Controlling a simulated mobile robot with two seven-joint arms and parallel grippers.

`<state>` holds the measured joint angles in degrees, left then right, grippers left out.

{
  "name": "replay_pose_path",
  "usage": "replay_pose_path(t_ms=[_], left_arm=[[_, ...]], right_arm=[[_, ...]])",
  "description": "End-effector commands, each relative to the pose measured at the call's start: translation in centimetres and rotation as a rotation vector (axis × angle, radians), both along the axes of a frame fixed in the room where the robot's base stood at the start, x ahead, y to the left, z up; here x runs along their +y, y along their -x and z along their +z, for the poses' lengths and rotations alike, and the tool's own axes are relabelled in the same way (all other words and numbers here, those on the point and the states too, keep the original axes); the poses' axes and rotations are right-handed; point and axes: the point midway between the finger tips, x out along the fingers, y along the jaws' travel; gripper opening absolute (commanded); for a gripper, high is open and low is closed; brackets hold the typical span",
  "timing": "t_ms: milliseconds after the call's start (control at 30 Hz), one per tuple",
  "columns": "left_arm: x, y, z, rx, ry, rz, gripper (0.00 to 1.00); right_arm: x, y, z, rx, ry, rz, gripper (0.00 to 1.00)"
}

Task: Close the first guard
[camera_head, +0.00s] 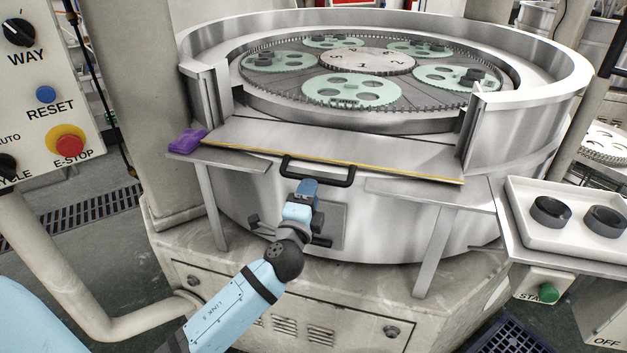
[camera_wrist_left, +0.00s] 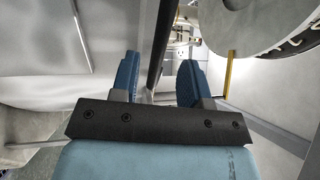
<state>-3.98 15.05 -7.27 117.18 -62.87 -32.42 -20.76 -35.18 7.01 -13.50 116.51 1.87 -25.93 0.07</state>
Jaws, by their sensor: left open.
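The first guard (camera_head: 330,150), a flat metal panel with a yellow edge strip, lies folded down at the front opening of the round lapping machine. Its black bar handle (camera_head: 318,182) sticks out at the front edge. My left gripper (camera_head: 307,187) is just below the handle, in front of the machine's drum. In the left wrist view, the blue fingers of my left gripper (camera_wrist_left: 158,78) are apart, with a dark bar (camera_wrist_left: 161,45), apparently the handle, showing between them. I cannot tell whether they touch it. My right gripper is out of view.
The machine's rim wall (camera_head: 530,115) stands around the plate with green carriers (camera_head: 352,91). A purple cloth (camera_head: 187,141) lies on the left ledge. A control panel (camera_head: 45,90) is at left; a white tray (camera_head: 570,222) with dark rings is at right.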

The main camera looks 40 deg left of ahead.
Motion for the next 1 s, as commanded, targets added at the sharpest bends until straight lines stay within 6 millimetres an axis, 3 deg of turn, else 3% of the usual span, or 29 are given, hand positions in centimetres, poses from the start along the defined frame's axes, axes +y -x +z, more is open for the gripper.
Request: replay_pose_path(t_ms=[200, 600, 800, 1000], left_arm=[[0.9, -2.6, 0.6, 0.001, 0.0, -0.001, 0.42], [1.1, -3.3, 0.6, 0.001, 0.001, -0.001, 0.42], [1.1, -3.2, 0.6, 0.001, 0.001, -0.001, 0.0], [1.0, -3.3, 0.7, 0.002, 0.001, -0.001, 0.0]], right_arm=[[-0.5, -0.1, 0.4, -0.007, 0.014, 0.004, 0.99], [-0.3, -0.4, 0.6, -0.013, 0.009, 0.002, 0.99], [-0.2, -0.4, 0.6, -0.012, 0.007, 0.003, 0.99], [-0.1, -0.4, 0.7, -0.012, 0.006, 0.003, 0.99]])
